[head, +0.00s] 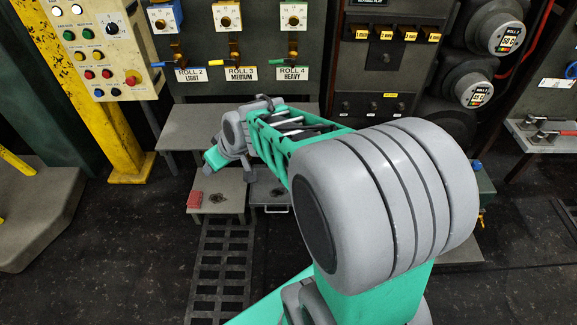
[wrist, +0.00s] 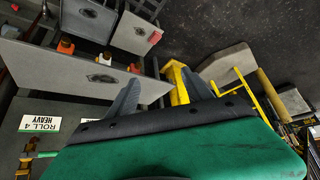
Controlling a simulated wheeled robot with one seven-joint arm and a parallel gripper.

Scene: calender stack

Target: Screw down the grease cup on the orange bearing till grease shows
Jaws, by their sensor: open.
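My gripper (wrist: 160,76) is open and empty, its two grey fingers spread apart in the wrist view. In the head view the end of my arm hangs over the grey shelf in front of the roll panel, and the fingers are hard to make out. The wrist view shows a small orange piece with a pale part (wrist: 66,47) and another orange piece (wrist: 134,68) beside the grey plates. Both are apart from my fingers. I cannot tell which is the orange bearing. I cannot make out a grease cup or any grease.
A yellow column (head: 117,130) carries a button panel (head: 97,50) at left. The roll panel has labelled valves, including Roll 4 Heavy (head: 294,73). A red block (head: 194,200) sits on a low grey box (head: 217,190). A floor grating (head: 222,262) lies in front; dark floor at left is clear.

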